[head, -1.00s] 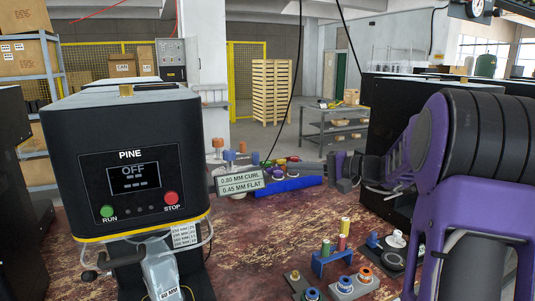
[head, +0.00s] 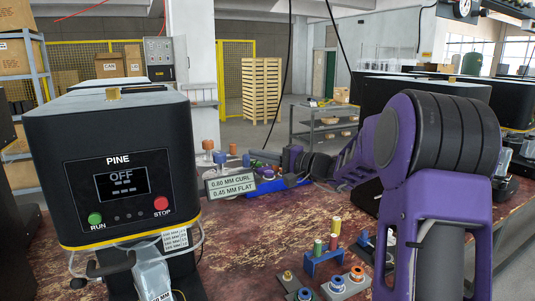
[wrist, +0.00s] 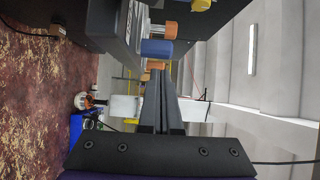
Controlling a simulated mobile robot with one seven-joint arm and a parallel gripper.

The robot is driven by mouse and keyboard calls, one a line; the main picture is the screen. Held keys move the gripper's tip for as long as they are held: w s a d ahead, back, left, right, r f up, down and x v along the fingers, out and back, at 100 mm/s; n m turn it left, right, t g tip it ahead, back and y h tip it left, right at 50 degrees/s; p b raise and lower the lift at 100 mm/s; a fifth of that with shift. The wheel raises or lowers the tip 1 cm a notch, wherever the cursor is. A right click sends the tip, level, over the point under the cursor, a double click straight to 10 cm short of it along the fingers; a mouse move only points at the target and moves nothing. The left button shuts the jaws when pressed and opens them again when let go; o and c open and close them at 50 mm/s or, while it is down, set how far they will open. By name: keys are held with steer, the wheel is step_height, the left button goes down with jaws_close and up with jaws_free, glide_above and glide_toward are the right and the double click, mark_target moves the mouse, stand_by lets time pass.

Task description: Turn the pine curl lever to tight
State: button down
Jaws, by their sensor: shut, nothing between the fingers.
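The Pine seamer (head: 110,130) is a black box at the left of the head view, its screen reading OFF above a green RUN and a red STOP button. A dark-knobbed handle (head: 117,263) shows below it at the front; I cannot tell whether this is the curl lever. A sign (head: 231,186) reads 0.80 mm curl, 0.45 mm flat. My gripper (wrist: 169,82) is shut and empty in the wrist view. Its fingers point toward a blue knob (wrist: 156,48) and a copper-coloured knob (wrist: 171,30); contact cannot be judged. No lever position marks are readable.
The worn red bench (head: 240,235) has bare room in front of the sign. Colored spools on a grey block (head: 345,285) and a blue stand (head: 322,264) stand near the front. A grey shelf cart (head: 322,125) and pallets (head: 262,90) are behind.

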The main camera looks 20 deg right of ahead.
steer(key=shift+s+a, duration=0.35)
steer(key=shift+s, duration=0.2)
steer(key=shift+f, duration=0.15)
steer(key=s+b, duration=0.2)
steer(key=b, duration=0.2)
steer(key=shift+a+f, duration=0.1)
steer(key=shift+f, duration=0.05)
steer(key=shift+a, duration=0.1)
steer(key=v, duration=1.7)
steer(key=shift+d+r, duration=0.3)
steer(key=shift+d, duration=0.1)
